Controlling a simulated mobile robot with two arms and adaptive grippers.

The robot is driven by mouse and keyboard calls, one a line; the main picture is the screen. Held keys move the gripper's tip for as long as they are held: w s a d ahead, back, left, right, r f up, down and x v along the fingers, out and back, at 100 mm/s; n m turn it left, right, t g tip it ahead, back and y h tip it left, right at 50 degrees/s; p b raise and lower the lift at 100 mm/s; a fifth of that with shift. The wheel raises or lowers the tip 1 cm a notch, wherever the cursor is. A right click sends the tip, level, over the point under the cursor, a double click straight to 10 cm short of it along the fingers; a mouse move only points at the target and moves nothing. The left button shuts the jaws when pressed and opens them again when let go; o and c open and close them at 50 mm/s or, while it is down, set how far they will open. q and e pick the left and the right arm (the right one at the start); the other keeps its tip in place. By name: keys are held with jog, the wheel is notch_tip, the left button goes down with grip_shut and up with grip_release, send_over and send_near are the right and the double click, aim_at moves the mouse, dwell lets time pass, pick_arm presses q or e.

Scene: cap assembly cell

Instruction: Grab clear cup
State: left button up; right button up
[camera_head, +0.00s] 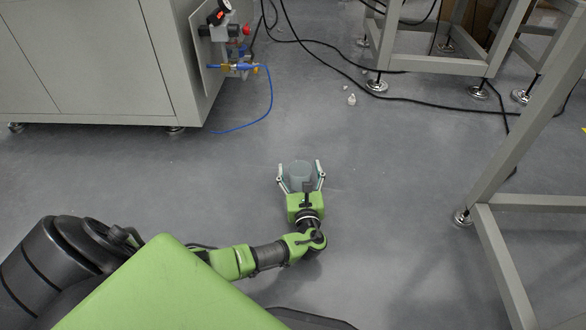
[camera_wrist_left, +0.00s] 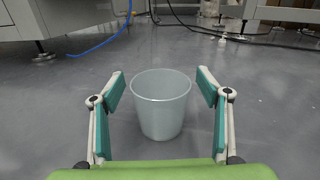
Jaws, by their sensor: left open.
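The clear cup (camera_head: 300,173) stands upright on the grey floor in the head view, between the fingers of my left gripper (camera_head: 301,174). In the left wrist view the cup (camera_wrist_left: 161,108) is a translucent, pale tapered cup with an open top. My left gripper (camera_wrist_left: 161,92) is open there, with one teal-padded finger on each side of the cup. A gap shows between each pad and the cup wall. The right gripper is not in view.
A large grey cabinet (camera_head: 90,60) with a blue hose (camera_head: 268,100) stands at the upper left. A metal frame (camera_head: 500,190) stands at the right, with black cables (camera_head: 440,104) on the floor behind. A small white object (camera_head: 351,100) lies beyond the cup. The floor around the cup is clear.

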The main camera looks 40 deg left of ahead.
pick_arm(q)
jog(key=shift+r, duration=0.1)
jog(key=c, duration=1)
